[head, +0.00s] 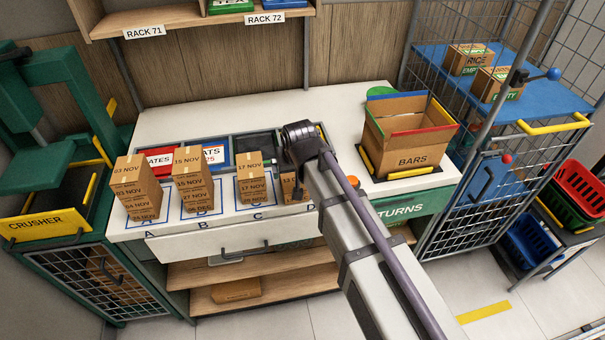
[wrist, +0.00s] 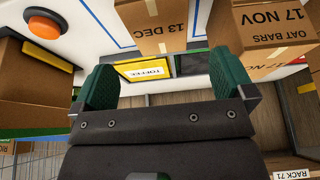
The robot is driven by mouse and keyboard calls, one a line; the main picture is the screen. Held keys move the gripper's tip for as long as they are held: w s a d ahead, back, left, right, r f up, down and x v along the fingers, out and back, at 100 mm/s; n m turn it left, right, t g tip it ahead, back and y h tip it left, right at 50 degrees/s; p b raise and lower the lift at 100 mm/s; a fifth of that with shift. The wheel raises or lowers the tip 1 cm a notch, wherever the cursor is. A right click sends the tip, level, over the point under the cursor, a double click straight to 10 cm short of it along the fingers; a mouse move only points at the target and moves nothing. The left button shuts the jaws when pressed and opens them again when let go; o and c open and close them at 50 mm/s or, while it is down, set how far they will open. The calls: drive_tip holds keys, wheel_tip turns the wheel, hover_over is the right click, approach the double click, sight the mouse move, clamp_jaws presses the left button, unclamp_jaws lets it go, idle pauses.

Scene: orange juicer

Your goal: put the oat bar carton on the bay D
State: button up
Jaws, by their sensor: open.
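The oat bar carton (wrist: 275,30) is a brown box marked 17 NOV and OAT BARS at the upper right of the wrist view. In the head view a 17 NOV carton (head: 249,164) tops the stack on bay C. Bay D is mostly hidden behind my arm; a carton marked 13 DEC (wrist: 150,20) stands there, partly seen in the head view (head: 290,188). My gripper (wrist: 162,70) is open and empty, its green fingers apart, above the trays behind the bays. Its fingers are hidden in the head view.
Carton stacks stand on bay A (head: 137,185) and bay B (head: 191,182). A tray with a yellow TOFFEE label (wrist: 145,70) lies below my fingers. A BARS box (head: 410,135) and an orange button (wrist: 44,27) are nearby. The counter's back strip (head: 190,120) is clear.

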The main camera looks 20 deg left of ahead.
sight(294, 179)
drive_tip(key=b+x, duration=1)
drive_tip(key=x, duration=0.1)
drive_tip(key=shift+d+f, duration=0.1)
drive_tip(key=shift+r, duration=0.25)
drive_tip(key=shift+f, duration=0.15)
drive_tip(key=shift+c, duration=0.5)
